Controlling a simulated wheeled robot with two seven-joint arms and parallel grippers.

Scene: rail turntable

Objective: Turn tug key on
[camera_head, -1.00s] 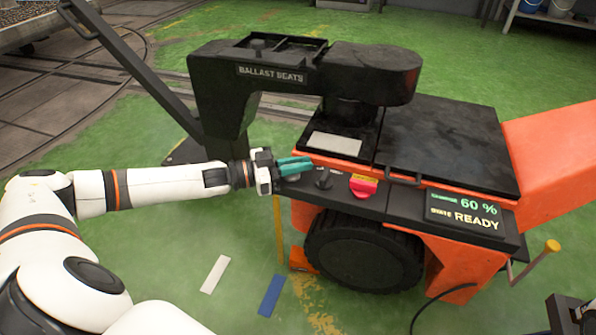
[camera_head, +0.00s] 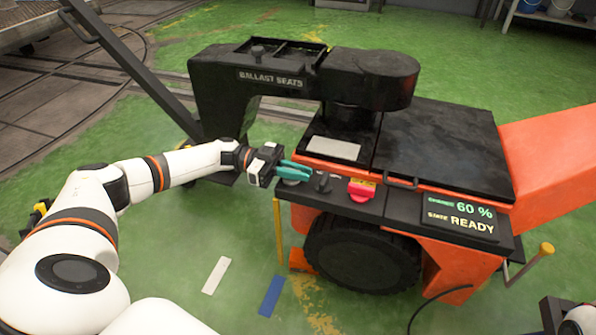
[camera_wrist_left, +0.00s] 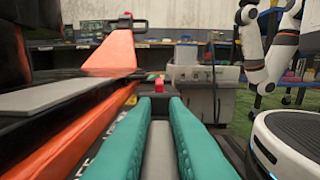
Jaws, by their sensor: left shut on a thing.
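The orange and black tug (camera_head: 470,262) stands in the middle and right of the head view, with a dark control ledge along its near side. My left gripper (camera_head: 293,171), with teal fingers, is at the left end of this ledge, just above a pale round plate (camera_head: 291,182). It is shut on the tug key, which the fingers hide. The wrist view shows the two teal fingers (camera_wrist_left: 159,125) with a grey strip between them. The display (camera_head: 460,214) reads charge 60 % and state READY.
Close right of my fingers are a black knob (camera_head: 322,182) and a red switch (camera_head: 361,190) on a yellow base. The black arm labelled BALLAST SEATS (camera_head: 271,78) overhangs behind.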

